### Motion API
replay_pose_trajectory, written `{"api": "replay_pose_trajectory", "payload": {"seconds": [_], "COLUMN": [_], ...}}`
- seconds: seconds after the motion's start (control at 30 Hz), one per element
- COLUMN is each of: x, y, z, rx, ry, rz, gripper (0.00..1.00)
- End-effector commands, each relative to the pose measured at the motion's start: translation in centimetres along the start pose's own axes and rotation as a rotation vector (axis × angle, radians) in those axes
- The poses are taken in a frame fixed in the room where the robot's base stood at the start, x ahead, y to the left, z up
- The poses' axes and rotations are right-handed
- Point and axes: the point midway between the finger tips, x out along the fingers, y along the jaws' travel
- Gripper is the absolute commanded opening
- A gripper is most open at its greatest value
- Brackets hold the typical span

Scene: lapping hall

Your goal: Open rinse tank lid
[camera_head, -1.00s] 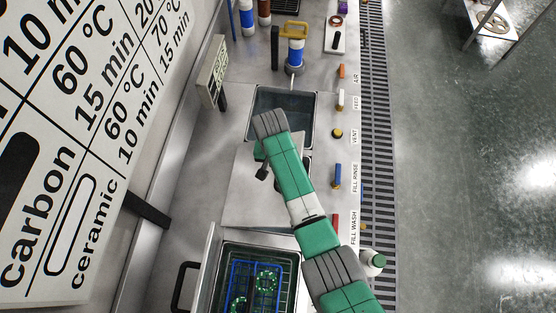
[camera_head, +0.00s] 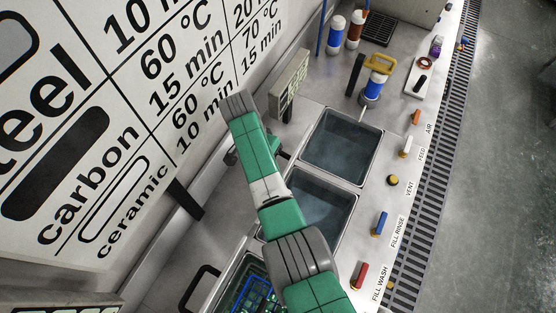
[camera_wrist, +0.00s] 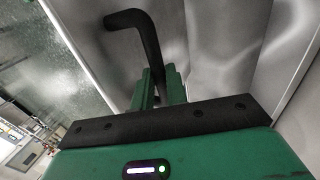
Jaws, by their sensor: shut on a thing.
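The rinse tank (camera_head: 320,207) is the middle basin, level with the FILL RINSE label, and it stands uncovered with water in it. In the wrist view a black bent handle (camera_wrist: 147,35) stands out from a grey metal plate, the lid (camera_wrist: 115,55). My gripper (camera_wrist: 160,85) is shut on the lower part of this handle. In the head view my arm reaches over the left side of the tank. It hides most of the lid and the fingers there, so I cannot tell the lid's exact angle.
Another filled basin (camera_head: 342,147) lies beyond the rinse tank. The wash tank with a blue-rimmed basket (camera_head: 256,291) is nearer. A blue lever (camera_head: 381,223) and a red lever (camera_head: 359,275) line the right edge. A display box (camera_head: 290,85) and the sign wall are close left.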

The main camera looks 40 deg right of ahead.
Motion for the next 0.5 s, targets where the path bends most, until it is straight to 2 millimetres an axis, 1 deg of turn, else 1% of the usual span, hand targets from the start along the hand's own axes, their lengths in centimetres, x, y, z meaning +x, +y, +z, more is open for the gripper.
{"api": "replay_pose_trajectory", "payload": {"seconds": [0.03,0.2,0.5], "x": [0.73,0.59,0.59], "y": [-0.36,-0.67,-0.65], "z": [0.43,0.67,0.72], "rx": [-0.004,-0.001,-0.001], "ry": [-0.008,-0.01,-0.011], "rz": [0.012,0.032,0.036], "gripper": [0.0,0.0,0.0]}}
